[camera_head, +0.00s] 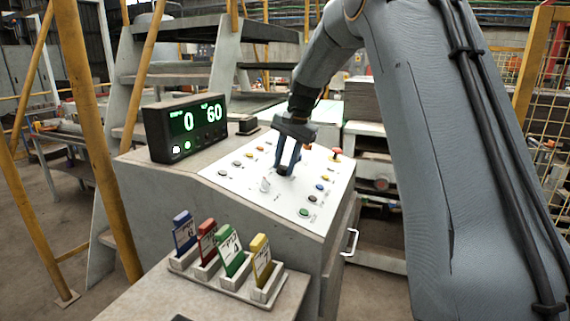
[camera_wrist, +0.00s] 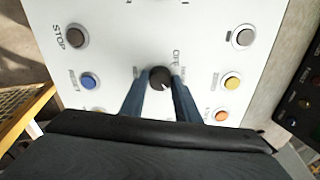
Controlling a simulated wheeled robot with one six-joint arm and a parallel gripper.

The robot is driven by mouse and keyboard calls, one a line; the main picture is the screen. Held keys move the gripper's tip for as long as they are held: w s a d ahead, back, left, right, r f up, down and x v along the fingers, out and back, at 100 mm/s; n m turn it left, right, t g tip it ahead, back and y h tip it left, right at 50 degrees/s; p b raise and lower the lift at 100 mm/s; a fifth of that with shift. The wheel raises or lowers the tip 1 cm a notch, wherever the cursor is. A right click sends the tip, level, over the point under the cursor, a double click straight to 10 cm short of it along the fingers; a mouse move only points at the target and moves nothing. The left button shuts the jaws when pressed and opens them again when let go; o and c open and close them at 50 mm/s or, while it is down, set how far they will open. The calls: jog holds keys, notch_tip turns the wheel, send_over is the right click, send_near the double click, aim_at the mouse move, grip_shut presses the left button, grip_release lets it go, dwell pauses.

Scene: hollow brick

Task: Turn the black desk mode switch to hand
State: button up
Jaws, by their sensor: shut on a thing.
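The black mode switch (camera_wrist: 160,77) is a round knob on the white sloped panel of the desk.
Several coloured buttons surround the knob, including a blue button (camera_wrist: 89,81) and a yellow button (camera_wrist: 232,80). A green-digit display (camera_head: 186,128) stands at left. A rack (camera_head: 225,283) holds coloured tags in front.

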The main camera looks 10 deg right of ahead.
aim_at(292, 178)
jog(key=n+b, duration=0.1)
jog(key=n, duration=0.4)
jog(key=n+b, duration=0.1)
jog(key=n, duration=0.3)
jog(key=shift+n, duration=0.4)
dwell(0.5)
jog(key=o, duration=1)
jog(key=shift+b+v, duration=1.2)
jog(key=shift+v, duration=2.75)
jog(key=shift+d, duration=0.15)
